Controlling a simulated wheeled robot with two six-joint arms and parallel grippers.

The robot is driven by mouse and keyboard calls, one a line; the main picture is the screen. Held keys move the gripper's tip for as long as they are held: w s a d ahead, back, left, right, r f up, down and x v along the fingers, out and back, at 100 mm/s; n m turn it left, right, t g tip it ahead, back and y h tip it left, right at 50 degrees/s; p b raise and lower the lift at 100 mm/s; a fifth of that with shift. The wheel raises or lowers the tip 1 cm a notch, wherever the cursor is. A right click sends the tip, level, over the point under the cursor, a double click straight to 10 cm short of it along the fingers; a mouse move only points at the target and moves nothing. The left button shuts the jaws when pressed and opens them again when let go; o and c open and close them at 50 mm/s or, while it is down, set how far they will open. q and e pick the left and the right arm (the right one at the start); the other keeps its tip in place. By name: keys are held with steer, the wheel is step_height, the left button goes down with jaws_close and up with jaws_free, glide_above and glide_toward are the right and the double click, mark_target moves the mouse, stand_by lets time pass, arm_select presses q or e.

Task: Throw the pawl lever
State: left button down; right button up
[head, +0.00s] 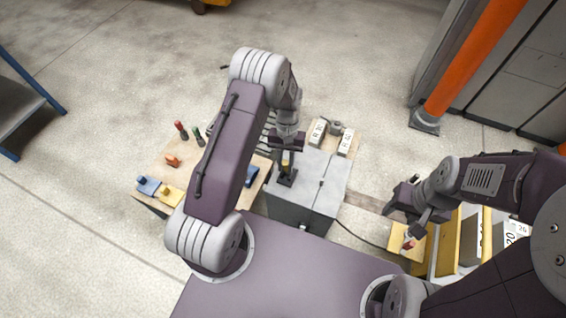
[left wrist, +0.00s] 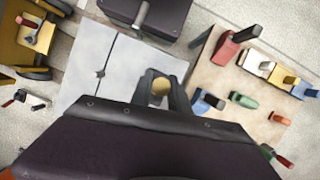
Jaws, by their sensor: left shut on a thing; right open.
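The lever's lower part is hidden there. My right gripper (head: 400,211) is open and empty, well to the right of the box.
A wooden board (head: 155,184) left of the box carries several coloured blocks and handled tools. Blocks marked with numbers (head: 345,142) stand behind the box. A yellow cart (head: 452,243) is at the right, and a dark cable runs from the box towards it.

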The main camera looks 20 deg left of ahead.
arm_select(q)
steer(key=shift+w+g, duration=0.3)
steer(key=shift+w, duration=0.15)
steer(key=shift+w+f+g+b, duration=0.15)
steer(key=shift+w+g+b, duration=0.35)
steer(key=shift+g+b, duration=0.1)
steer(key=shift+w+g+b, duration=0.65)
steer(key=shift+g+b, duration=0.15)
steer(key=shift+b, duration=0.3)
steer(key=shift+r, duration=0.2)
steer(key=c, duration=1.3)
jaws_free()
steer(key=shift+o, duration=0.2)
steer(key=shift+r, duration=0.15)
